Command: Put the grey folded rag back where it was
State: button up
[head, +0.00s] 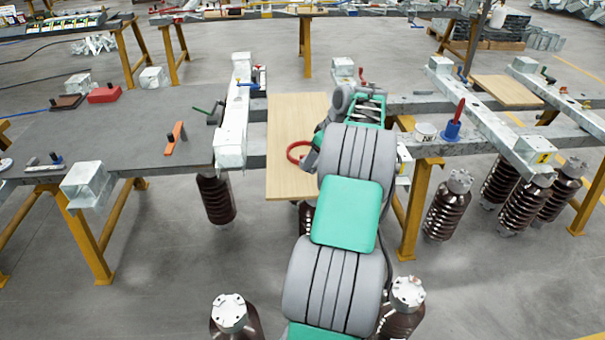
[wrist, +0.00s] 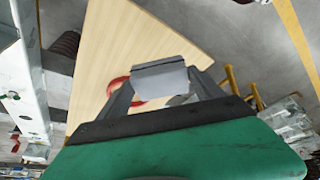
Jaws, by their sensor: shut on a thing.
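My gripper (wrist: 162,88) is shut on the grey folded rag (wrist: 160,80) in the wrist view. The rag lies across between the two fingers, over the light wooden board (wrist: 125,45). I cannot tell whether it touches the board. In the head view the board (head: 290,122) lies across the frame in the middle, and my arm covers its right part. My arm hides the rag and most of my gripper there.
A red ring (head: 299,152) lies on the board, left of my arm. A metal beam (head: 238,115) stands at the board's left. A dark grey table (head: 105,135) holds a red block (head: 104,93). A blue-based tool with a red handle (head: 453,125) stands right of my arm.

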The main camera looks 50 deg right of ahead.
jog(key=w+f, duration=0.3)
jog(key=f, duration=0.1)
jog(key=w+f, duration=0.2)
jog(key=shift+w+a+f, duration=0.15)
jog(key=shift+w+a, duration=0.15)
jog(key=shift+f, duration=1.45)
jog(key=o, duration=1.2)
jog(key=shift+s+r, duration=0.1)
